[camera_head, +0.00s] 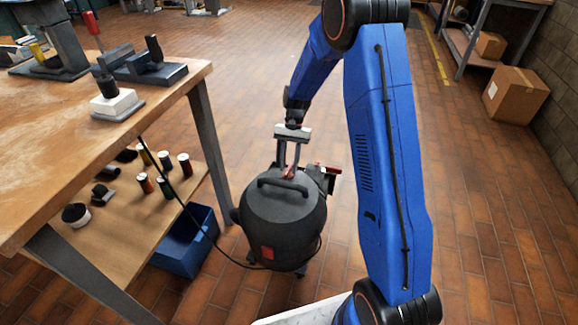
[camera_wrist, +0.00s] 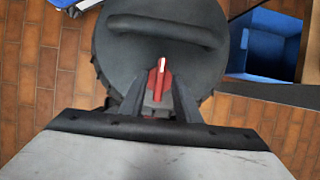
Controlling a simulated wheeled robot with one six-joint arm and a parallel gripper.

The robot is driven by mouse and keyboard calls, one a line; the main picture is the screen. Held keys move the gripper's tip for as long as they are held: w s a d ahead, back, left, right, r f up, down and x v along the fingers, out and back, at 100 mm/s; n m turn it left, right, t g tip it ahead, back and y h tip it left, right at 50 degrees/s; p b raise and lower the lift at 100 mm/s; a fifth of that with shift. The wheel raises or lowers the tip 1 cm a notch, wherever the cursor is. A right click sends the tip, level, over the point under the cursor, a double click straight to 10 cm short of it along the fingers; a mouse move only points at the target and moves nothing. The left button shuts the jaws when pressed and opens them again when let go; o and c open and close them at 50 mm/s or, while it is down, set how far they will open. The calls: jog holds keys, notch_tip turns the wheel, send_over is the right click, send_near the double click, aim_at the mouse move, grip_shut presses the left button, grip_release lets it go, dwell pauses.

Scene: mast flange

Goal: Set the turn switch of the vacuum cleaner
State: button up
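The vacuum cleaner (camera_head: 284,222) is a dark grey drum standing on the tiled floor. Its round lid (camera_wrist: 112,50) with a black carrying handle (camera_wrist: 160,28) fills the top of the wrist view. The turn switch (camera_wrist: 160,78) is a red knob with a white mark on its ridge, pointing roughly toward the handle. My gripper (camera_head: 288,163) reaches down behind the handle, pointing at the lid. In the wrist view its two dark fingers stand apart, one on each side of the switch. Whether either finger touches the knob, I cannot tell.
A wooden workbench (camera_head: 165,78) with a lower shelf stands at the left, close to the vacuum cleaner. A blue bin (camera_head: 185,245) sits on the floor beside it. A black cable runs from the bench toward the vacuum. Floor at the right is clear up to a cardboard box (camera_head: 515,95).

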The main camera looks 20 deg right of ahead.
jog(key=v, duration=1.7)
jog(key=shift+s, duration=0.1)
jog(key=s+r+n+t+h, duration=0.1)
jog(key=s+r+n+t, duration=0.1)
jog(key=s+r, duration=0.65)
jog(key=s+r+n+t, duration=0.15)
jog(key=s+r, duration=0.35)
jog(key=s, duration=0.7)
jog(key=s+d+f+n+t, duration=0.1)
jog(key=s+t, duration=0.1)
jog(key=s, duration=0.8)
jog(key=s+d+n+t+h, duration=0.1)
jog(key=s+n+t, duration=0.1)
jog(key=s, duration=0.9)
jog(key=shift+s+d+f+t, duration=0.3)
jog(key=shift+f+t, duration=0.1)
jog(key=shift+t, duration=0.15)
